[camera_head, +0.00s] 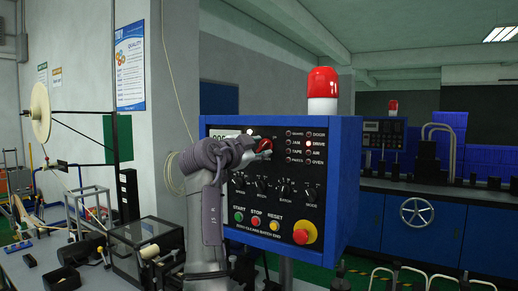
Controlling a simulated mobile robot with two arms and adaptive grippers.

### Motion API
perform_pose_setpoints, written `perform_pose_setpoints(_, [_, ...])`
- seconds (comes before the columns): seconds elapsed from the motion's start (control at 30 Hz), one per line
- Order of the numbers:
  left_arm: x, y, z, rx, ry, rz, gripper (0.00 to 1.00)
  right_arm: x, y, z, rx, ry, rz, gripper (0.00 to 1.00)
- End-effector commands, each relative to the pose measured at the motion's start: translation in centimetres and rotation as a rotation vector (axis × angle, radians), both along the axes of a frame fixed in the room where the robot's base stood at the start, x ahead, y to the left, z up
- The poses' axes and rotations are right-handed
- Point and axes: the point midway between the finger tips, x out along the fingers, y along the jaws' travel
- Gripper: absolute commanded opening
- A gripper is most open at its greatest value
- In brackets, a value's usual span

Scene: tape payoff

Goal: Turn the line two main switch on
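The blue control box (346,180) with a black front panel stands in the middle of the head view. My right arm rises in front of its left part. My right gripper (262,148) is at the upper middle of the panel, close to a small red part (265,144) that looks like a switch handle. The gripper and wrist hide much of that area, so I cannot tell whether the fingers touch it or how it is turned. I cannot make out whether the fingers are open or shut. My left gripper is not in view.
Below are several black knobs, green START (239,216), red STOP (256,221) and yellow RESET (274,226) buttons, and a red emergency button (304,232). Indicator lamps (308,143) sit at upper right, a red beacon (322,83) on top. A blue machine (370,216) stands right.

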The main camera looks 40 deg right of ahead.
Motion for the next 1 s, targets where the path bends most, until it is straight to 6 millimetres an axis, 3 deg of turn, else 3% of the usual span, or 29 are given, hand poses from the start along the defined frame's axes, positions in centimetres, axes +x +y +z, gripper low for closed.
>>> perform_pose_setpoints(0.6, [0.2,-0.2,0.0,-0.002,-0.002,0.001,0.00,-2.9,10.3,-0.1,0.000,0.001,0.002,0.37])
perform_pose_setpoints(1.0, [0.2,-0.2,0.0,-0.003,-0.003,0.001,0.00,-3.2,11.2,-0.1,0.000,0.000,0.000,0.37])
